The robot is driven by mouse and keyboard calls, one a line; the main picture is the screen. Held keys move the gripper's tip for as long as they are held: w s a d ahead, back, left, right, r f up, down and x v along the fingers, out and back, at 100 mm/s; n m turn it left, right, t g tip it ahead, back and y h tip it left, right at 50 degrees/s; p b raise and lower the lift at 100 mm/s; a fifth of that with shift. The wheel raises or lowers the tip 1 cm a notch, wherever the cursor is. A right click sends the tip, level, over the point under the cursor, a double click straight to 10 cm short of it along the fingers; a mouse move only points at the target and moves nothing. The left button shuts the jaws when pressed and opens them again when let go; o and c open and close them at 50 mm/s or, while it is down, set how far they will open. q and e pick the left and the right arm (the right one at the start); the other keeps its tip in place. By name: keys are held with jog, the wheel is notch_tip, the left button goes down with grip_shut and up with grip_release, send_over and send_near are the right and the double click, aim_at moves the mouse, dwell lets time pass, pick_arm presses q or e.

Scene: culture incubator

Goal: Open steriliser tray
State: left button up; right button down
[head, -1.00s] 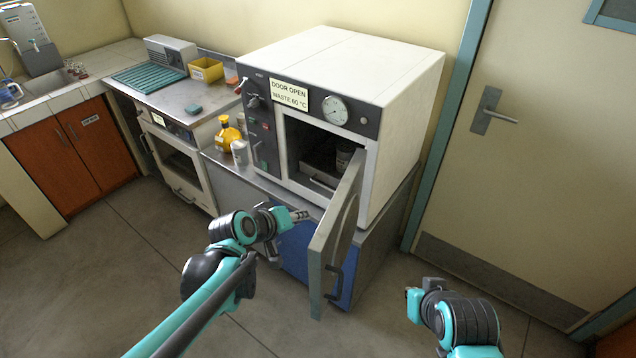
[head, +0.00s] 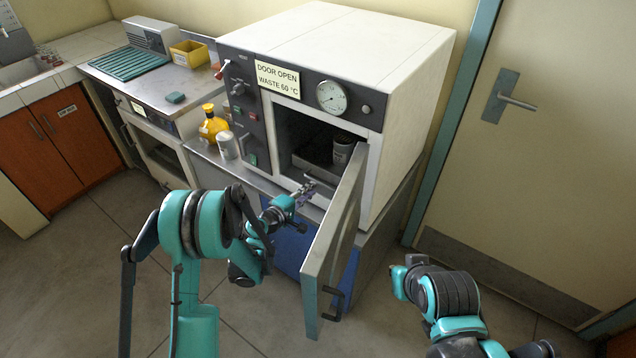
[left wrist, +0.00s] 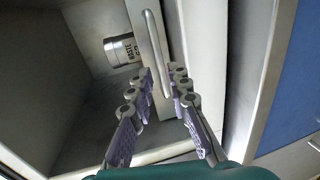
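The steriliser tray (head: 312,171) lies inside the open chamber, with a metal can marked WASTE (head: 343,151) standing on it. In the left wrist view the tray's long bar handle (left wrist: 154,35) runs along its front, and the can (left wrist: 122,50) is behind it. My left gripper (head: 308,188) is at the chamber mouth. In the left wrist view its fingers (left wrist: 162,80) are apart, one on each side of the lower end of the handle; I cannot tell if either touches it. My right gripper (head: 397,281) is low, right of the door, its fingers unclear.
The steriliser door (head: 333,250) stands wide open, close right of my left gripper. A yellow bottle (head: 212,124) and a pale can (head: 228,146) stand on the bench left of the steriliser (head: 400,50). The floor before the room door (head: 540,170) is clear.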

aim_at(319, 183)
pick_arm(q)
jog(key=b+x, duration=0.1)
jog(key=x, duration=0.4)
jog(key=shift+w+d+f, duration=0.1)
jog(key=shift+w+f, duration=0.05)
jog(key=shift+f, duration=0.05)
jog(key=shift+w+d+b, duration=0.3)
jog(key=shift+w, duration=0.1)
grip_shut()
